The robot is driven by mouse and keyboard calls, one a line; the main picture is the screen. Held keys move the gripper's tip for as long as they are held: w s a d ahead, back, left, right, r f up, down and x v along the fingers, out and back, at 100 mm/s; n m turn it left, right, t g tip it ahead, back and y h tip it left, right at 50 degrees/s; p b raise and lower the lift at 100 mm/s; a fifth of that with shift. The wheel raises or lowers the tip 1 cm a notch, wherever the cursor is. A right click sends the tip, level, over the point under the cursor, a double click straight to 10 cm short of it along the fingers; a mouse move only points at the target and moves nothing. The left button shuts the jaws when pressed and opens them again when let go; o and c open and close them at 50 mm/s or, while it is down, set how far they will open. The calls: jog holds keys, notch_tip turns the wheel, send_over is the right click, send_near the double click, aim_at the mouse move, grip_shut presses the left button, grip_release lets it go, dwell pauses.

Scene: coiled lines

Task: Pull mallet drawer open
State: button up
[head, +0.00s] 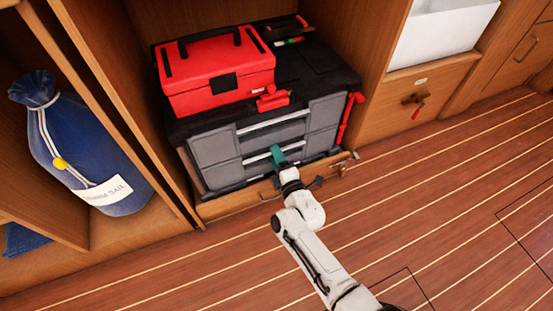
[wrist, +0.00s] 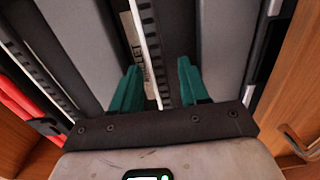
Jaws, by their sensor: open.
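A black and grey drawer chest sits in a wooden cabinet bay, with an upper drawer (head: 212,146) and a lower drawer (head: 226,173). Each has a pale bar handle. My gripper (head: 277,154) is at the lower drawer's handle (head: 258,157). In the wrist view, my gripper (wrist: 158,68) is open, with one green finger on each side of a thin pale handle bar (wrist: 147,45). A label (wrist: 133,38) beside the bar shows letters ending in "LET". Whether a finger touches the bar I cannot tell. The lower drawer looks shut.
A red toolbox (head: 215,75) stands on the chest. A red tool (head: 350,117) hangs at its right side. A low wooden sill (head: 232,203) runs in front. A blue bag (head: 90,150) stands left. The striped floor (head: 430,200) is clear.

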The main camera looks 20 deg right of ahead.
grip_shut()
dwell(0.5)
